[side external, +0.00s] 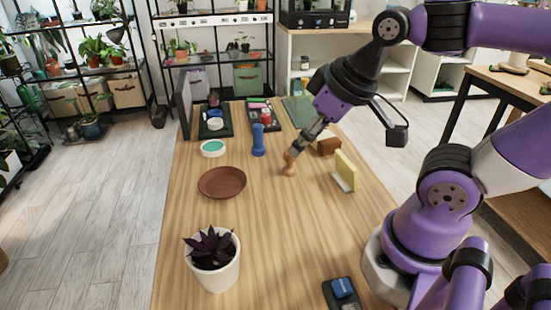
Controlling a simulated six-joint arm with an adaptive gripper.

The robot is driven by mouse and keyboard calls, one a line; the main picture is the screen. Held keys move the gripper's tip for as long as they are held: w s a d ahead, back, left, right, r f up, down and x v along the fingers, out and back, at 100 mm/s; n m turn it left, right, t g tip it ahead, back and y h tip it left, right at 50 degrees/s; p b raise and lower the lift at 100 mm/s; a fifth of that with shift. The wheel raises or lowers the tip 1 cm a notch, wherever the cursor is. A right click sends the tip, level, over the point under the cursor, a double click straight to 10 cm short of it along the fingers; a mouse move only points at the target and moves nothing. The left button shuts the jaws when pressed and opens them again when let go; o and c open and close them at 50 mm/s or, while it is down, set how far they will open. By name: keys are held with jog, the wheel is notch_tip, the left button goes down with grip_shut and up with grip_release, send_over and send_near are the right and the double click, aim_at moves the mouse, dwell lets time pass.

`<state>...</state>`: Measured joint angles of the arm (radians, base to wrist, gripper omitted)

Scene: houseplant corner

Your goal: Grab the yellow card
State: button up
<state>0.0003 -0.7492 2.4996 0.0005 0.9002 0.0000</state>
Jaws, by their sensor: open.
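The yellow card (346,165) stands upright on the right side of the wooden table, with a pale piece (341,182) along its lower front edge. My gripper (295,152) reaches down from the upper right and is open. Its fingertips are to the left of the card and clear of it. A small tan wooden item (289,167) stands right at the fingertips; I cannot tell whether they touch it. The fingers are small in this view and partly overlap that item.
A brown block (328,146) lies just behind the card. A blue dumbbell-shaped item (258,140), a teal-topped round dish (213,148) and a brown saucer (222,182) are to the left. A potted purple plant (213,261) stands in front.

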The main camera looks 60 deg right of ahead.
jog(key=m+g+h, duration=0.2)
jog(key=m+g, duration=0.5)
send_near(344, 158)
jog(key=shift+m, duration=0.4)
jog(key=x, duration=0.5)
jog(key=shift+a+f, duration=0.15)
jog(key=shift+f, duration=0.05)
jog(key=x, duration=0.6)
jog(key=shift+d, duration=0.25)
jog(key=shift+c, duration=0.4)
grip_shut()
